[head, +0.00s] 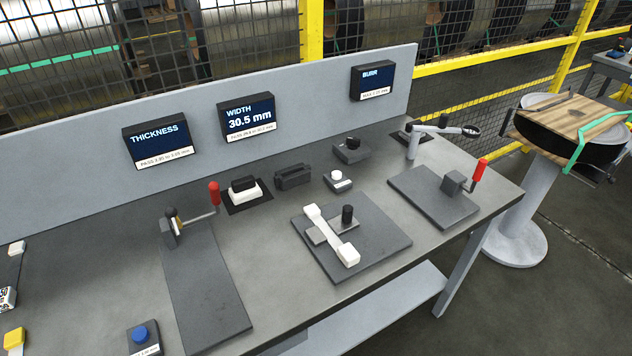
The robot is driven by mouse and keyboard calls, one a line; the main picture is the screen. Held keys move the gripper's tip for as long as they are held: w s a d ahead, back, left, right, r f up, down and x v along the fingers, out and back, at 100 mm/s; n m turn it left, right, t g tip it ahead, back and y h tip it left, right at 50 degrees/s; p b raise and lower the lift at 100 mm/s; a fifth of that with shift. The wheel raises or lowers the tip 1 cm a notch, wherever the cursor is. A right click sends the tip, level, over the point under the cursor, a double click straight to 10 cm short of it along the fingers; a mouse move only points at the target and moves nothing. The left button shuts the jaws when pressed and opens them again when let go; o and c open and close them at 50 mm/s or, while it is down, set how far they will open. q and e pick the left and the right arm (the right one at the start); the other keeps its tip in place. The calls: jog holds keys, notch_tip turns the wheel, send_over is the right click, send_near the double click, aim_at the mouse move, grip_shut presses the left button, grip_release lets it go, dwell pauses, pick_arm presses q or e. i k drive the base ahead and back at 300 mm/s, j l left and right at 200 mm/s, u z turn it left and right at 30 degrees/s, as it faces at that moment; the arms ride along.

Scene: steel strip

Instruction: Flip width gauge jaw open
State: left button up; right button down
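The width display (248,120) on the back panel reads 30.5 mm. On the bench below it, a square dark plate (380,262) carries a bar with white end blocks (331,235) and an upright black knob (347,214). This looks like the width gauge, but no label on it is readable. The bar lies diagonally across the plate, and I cannot tell whether a jaw is open or shut. Neither of my grippers is in view, and nothing of mine touches the fixture.
Red-handled levers stand on the left (214,193) and right (480,172) fixtures. A black-topped white block (244,188), a dark holder (293,177) and small button boxes (338,181) sit behind the plate. A blue-button box (142,337) is front left. The right front edge is clear.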

aim_at(345, 223)
jog(key=u, duration=1.4)
jog(key=k+l+u, duration=0.1)
jog(key=l, duration=0.25)
jog(key=k+l, duration=0.35)
jog(key=u, duration=0.05)
